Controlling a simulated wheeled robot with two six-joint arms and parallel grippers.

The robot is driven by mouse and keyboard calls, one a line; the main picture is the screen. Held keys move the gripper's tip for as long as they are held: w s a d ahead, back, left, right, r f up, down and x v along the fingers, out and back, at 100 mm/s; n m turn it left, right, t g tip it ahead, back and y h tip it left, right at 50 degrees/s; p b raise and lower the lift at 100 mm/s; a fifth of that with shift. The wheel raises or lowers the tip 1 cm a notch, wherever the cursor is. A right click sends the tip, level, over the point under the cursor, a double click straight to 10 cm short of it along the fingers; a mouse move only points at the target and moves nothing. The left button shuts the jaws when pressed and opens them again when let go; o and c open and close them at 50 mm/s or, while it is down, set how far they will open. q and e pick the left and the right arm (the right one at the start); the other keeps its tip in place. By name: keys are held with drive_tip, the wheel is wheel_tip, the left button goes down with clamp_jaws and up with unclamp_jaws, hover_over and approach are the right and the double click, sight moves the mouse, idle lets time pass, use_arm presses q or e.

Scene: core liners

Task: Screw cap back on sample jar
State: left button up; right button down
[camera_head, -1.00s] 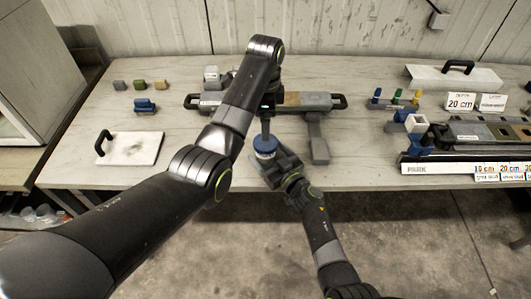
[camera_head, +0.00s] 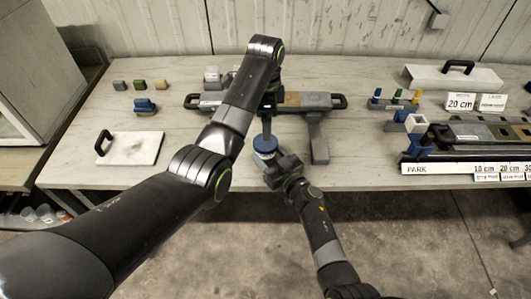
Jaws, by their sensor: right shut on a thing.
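The sample jar (camera_head: 262,157) is a small pale jar at the table's front edge, with a blue cap (camera_head: 265,143) at its top. I cannot tell how tightly the cap sits. My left gripper (camera_head: 266,128) points down directly above the cap and reaches it. Its fingers are small and dark, so their opening is unclear. My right gripper (camera_head: 272,168) comes from the front right and is shut on the jar's lower side, hiding part of it.
A grey rack with black handles (camera_head: 318,101) lies behind the jar, partly hidden by my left arm. A white board with a handle (camera_head: 130,149) lies at left. Small coloured blocks (camera_head: 145,105) sit behind it. A labelled tray (camera_head: 440,168) stands at right.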

sight(266, 151)
use_arm(q)
drive_tip(key=n, duration=0.6)
drive_tip(key=shift+n, duration=0.4)
drive_tip(key=n, duration=1.9)
drive_tip(key=shift+n, duration=0.3)
drive_tip(key=shift+f, duration=4)
drive_tip(key=shift+c, duration=0.2)
